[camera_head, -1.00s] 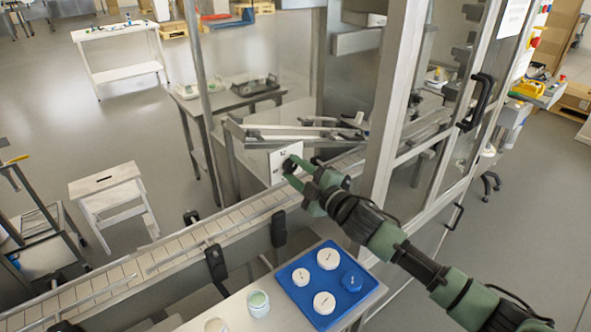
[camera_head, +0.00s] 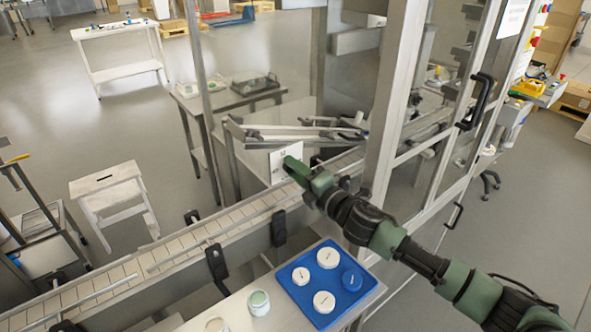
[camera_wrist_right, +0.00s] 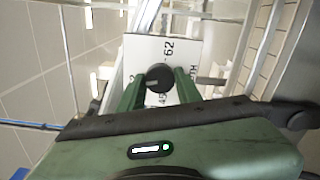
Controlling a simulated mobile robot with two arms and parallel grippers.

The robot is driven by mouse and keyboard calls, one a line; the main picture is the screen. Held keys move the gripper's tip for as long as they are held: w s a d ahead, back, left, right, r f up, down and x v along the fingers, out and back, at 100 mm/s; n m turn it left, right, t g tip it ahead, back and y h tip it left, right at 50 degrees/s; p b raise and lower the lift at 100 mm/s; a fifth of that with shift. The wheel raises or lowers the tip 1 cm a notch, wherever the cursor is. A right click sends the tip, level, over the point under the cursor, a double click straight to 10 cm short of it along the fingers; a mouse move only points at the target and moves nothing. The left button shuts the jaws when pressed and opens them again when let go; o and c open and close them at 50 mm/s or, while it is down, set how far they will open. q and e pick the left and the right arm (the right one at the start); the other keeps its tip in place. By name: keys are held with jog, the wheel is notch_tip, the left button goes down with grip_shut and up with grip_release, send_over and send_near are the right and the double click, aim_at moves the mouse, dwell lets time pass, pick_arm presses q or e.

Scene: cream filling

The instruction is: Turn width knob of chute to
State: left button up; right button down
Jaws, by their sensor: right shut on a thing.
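The black round width knob (camera_wrist_right: 160,78) sits on a white plate (camera_wrist_right: 176,48) with printed marks, "62" among them. The plate also shows in the head view (camera_head: 281,164) beside the conveyor, where my gripper hides the knob. My right gripper (camera_wrist_right: 161,82) has its green fingers on both sides of the knob and is shut on it. In the head view the same gripper (camera_head: 294,170) reaches the plate from the lower right. My left gripper is in neither view.
The slatted conveyor (camera_head: 190,239) runs from lower left to the glass-panelled machine frame (camera_head: 394,95). A blue tray (camera_head: 339,284) with round lidded jars stands on a bench in front. Metal rails (camera_head: 290,132) lie above the plate.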

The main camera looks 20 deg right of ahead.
dwell(0.3)
jog(key=c, duration=1)
grip_release()
jog(key=shift+o, duration=0.2)
jog(key=b+v, duration=0.2)
jog(key=v, duration=0.5)
jog(key=shift+s+d, duration=0.15)
jog(key=shift+s, duration=0.2)
